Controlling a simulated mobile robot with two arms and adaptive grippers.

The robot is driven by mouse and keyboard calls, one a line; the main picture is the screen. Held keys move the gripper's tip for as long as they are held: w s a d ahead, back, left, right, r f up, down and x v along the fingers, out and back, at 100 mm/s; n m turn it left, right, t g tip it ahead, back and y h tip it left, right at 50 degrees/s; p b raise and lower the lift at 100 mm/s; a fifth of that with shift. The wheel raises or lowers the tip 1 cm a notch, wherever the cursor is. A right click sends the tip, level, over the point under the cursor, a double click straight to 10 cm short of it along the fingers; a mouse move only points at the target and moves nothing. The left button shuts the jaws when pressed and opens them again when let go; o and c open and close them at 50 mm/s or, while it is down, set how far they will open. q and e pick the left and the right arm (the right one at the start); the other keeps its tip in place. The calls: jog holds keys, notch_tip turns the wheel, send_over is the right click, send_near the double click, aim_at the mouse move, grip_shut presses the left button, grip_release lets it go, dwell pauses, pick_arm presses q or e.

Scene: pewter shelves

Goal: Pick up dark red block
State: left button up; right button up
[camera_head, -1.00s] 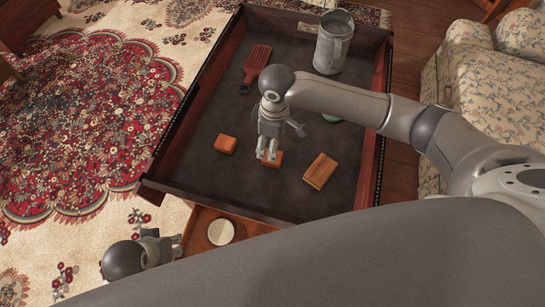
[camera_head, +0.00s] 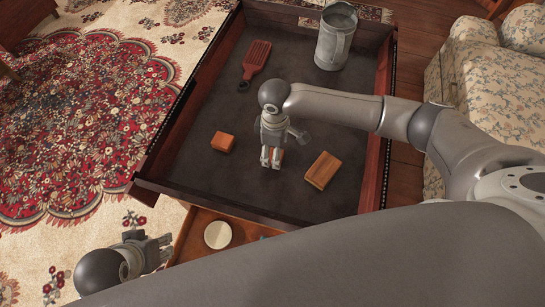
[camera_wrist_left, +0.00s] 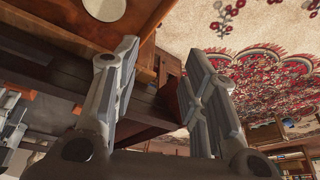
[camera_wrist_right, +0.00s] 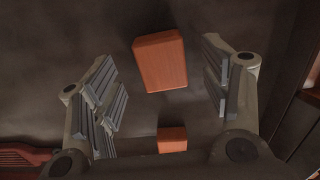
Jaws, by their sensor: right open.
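My right gripper (camera_head: 271,157) is open and points down into the large dark drawer-like tray. A reddish-orange block (camera_wrist_right: 160,61) lies on the tray floor and shows between its spread fingers in the right wrist view; contact is not visible. No block looks clearly dark red. My left gripper (camera_head: 160,250) is open and empty, outside the tray.
A dark red slotted paddle (camera_head: 257,59) and a grey metal jug (camera_head: 336,37) stand or lie farther back in the tray. The tray has raised wooden walls (camera_head: 162,140). A lower wooden drawer with a pale round object (camera_head: 217,235) is near my left gripper. A floral sofa (camera_head: 490,70) is right.

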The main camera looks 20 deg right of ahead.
notch_tip(320, 180, down, 3)
jog(key=shift+a+f+b, duration=0.1)
jog(key=shift+b, duration=0.35)
jog(key=c, duration=1.1)
pick_arm(q)
jog(key=w+d+r+t+h, duration=0.1)
jog(key=w+d+t, duration=0.1)
jog(key=w, duration=0.4)
jog(key=shift+r+t, duration=0.3)
jog(key=shift+t, duration=0.3)
pick_arm(e)
jog(key=shift+o, duration=0.2)
pick_arm(q)
jog(key=shift+s, duration=0.1)
